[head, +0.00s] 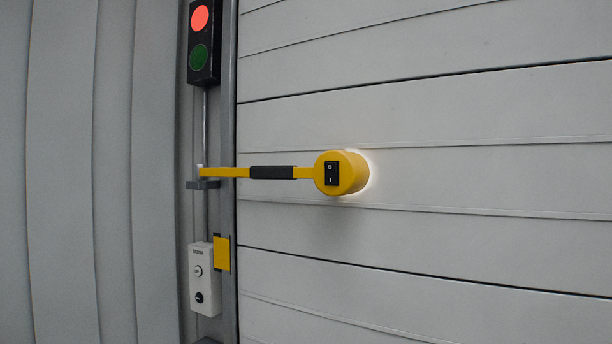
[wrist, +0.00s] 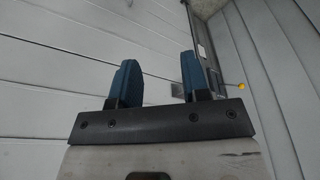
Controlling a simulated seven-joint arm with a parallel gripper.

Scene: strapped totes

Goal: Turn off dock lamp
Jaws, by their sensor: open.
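The dock lamp (head: 341,173) is a round yellow head on a yellow swing arm (head: 225,172) with a dark sleeve (head: 272,172). Its arm reaches right from the door frame. A white glow on the door panel behind the head shows that it is lit. A black rocker switch (head: 332,173) is on the head's near face. My gripper (wrist: 160,68) shows in the wrist view only, with two blue fingers apart and nothing between them. A small yellow-orange round thing (wrist: 242,86) is right of the fingers there; I cannot tell whether it is the lamp.
A signal light (head: 204,42) with red lit and green dark hangs above the lamp arm. A white control box (head: 204,278) and a yellow plate (head: 222,253) are below it. The ribbed grey door (head: 460,115) fills the right side. Space around the lamp head looks clear.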

